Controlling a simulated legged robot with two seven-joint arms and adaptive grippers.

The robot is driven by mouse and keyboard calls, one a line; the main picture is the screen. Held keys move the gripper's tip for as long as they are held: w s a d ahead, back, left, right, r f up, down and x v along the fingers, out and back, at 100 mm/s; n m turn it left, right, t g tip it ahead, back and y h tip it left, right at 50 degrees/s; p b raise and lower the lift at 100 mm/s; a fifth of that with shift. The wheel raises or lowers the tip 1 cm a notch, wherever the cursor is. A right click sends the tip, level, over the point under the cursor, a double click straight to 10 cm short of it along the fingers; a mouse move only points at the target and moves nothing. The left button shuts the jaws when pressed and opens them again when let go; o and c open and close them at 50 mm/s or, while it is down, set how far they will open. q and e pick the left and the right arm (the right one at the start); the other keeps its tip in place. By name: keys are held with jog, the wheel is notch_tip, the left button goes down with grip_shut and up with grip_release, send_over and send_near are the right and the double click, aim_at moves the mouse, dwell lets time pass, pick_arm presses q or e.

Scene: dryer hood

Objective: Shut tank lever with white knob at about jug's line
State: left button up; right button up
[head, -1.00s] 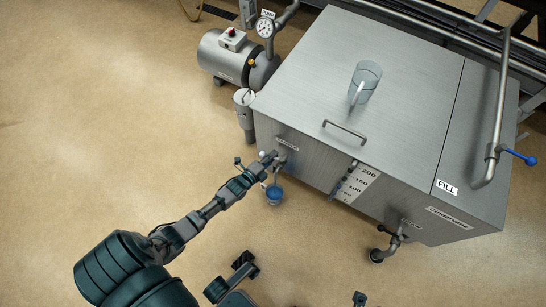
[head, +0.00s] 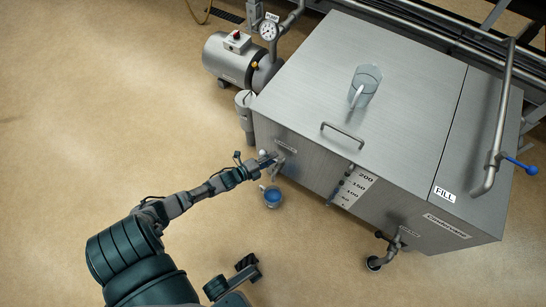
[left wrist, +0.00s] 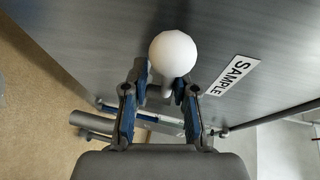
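The white knob (left wrist: 173,53) of the lever shows large in the left wrist view, beside the SAMPLE label (left wrist: 235,76). My left gripper (left wrist: 162,82) is open, its fingers apart on both sides of the stem below the knob; I cannot tell whether they touch it. In the head view my left gripper (head: 268,160) is at the tank's front left, at the sample tap (head: 280,163), and partly hides the lever. The jug (head: 271,197) with blue liquid stands below the tap. Its line is too small to make out.
The steel tank (head: 330,85) carries a clear empty jug (head: 366,85) and a handle (head: 344,135) on top. A level scale (head: 352,188) and another tap (head: 390,248) are on its front. A pump (head: 232,60) stands behind left. The floor at left is clear.

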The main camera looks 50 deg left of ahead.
pick_arm(q)
jog(key=shift+o, duration=0.2)
jog(key=shift+w+r, duration=0.1)
jog(key=shift+a, duration=0.1)
jog(key=s+r, duration=0.2)
jog(key=s, duration=0.9)
jog(key=shift+s+a, duration=0.3)
jog(key=shift+s, duration=0.1)
